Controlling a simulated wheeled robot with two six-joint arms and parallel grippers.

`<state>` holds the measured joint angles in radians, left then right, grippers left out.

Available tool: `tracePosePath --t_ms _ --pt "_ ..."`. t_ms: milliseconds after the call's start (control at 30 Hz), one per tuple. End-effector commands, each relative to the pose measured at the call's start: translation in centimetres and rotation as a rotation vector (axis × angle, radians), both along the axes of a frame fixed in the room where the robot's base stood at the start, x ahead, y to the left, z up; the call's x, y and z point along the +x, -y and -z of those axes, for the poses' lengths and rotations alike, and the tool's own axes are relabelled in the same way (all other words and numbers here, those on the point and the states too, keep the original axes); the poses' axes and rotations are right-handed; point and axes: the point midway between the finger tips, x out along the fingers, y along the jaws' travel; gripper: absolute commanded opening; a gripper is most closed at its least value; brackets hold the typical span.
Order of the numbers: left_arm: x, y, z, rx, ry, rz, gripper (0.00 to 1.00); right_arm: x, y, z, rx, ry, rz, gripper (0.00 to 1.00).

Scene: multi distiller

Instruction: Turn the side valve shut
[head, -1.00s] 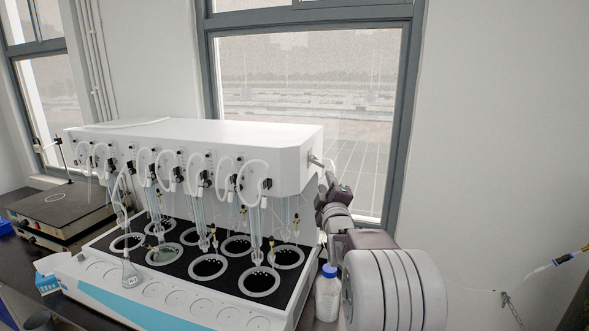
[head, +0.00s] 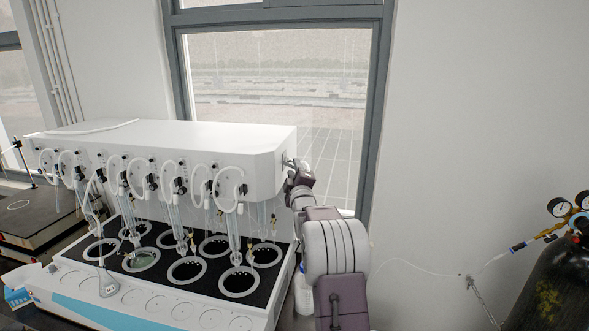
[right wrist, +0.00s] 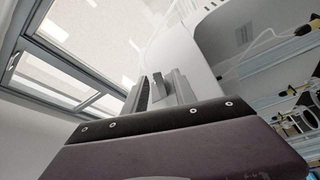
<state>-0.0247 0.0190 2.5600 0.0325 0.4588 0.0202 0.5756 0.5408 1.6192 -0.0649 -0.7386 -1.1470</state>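The multi distiller (head: 165,150) is a long white housing over a black deck with several round wells. The side valve is at the right end of the housing, mostly hidden by my right gripper (head: 289,162). In the right wrist view, the two grey fingers of my right gripper (right wrist: 161,92) stand apart. A small grey piece, seemingly the side valve's handle (right wrist: 160,86), shows between them with gaps beside it. I cannot tell whether a finger touches it. My left gripper is not in view.
Glass tubes and white hoses hang along the housing's front. A bottle (head: 303,296) stands beside the deck, partly behind my right arm. A dark gas cylinder (head: 560,280) with gauges is at the far right. A window (head: 275,95) is behind the housing.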

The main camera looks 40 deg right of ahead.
Motion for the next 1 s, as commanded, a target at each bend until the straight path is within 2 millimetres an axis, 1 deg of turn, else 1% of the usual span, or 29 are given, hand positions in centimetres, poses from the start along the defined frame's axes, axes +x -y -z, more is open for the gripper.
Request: tracePosePath --t_ms 33,133,167,300,367,467,533,600,700,833,900,1000 --pt "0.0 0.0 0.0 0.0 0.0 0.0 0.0 0.0 0.0 0.0 0.0 0.0 0.0 0.33" --pt "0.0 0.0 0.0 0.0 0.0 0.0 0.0 0.0 0.0 0.0 0.0 0.0 0.0 0.05" --pt "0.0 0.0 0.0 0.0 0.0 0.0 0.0 0.0 0.0 0.0 0.0 0.0 0.0 0.0" --pt "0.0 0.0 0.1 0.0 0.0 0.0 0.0 0.0 0.0 0.0 0.001 0.001 0.0 0.0" --pt "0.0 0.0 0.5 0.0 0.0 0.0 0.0 0.0 0.0 0.3 0.004 0.006 0.0 0.0" --pt "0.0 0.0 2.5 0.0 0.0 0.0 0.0 0.1 -0.1 1.1 0.032 0.045 0.001 0.0" --pt "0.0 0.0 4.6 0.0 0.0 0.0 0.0 0.1 -0.2 1.7 0.068 0.092 0.0 0.0" --pt "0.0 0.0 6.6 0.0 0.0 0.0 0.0 0.3 -0.3 2.0 0.112 0.149 -0.001 0.0" --pt "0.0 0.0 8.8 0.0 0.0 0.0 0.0 0.5 -0.5 2.1 0.178 0.232 -0.002 0.0" --pt "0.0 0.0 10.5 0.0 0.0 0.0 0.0 0.7 -0.7 2.1 0.257 0.326 -0.002 0.0" --pt "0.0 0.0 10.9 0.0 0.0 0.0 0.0 0.8 -0.8 1.9 0.288 0.364 -0.002 0.0" --pt "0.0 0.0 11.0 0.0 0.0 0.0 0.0 0.9 -0.8 1.6 0.308 0.389 -0.001 0.0"
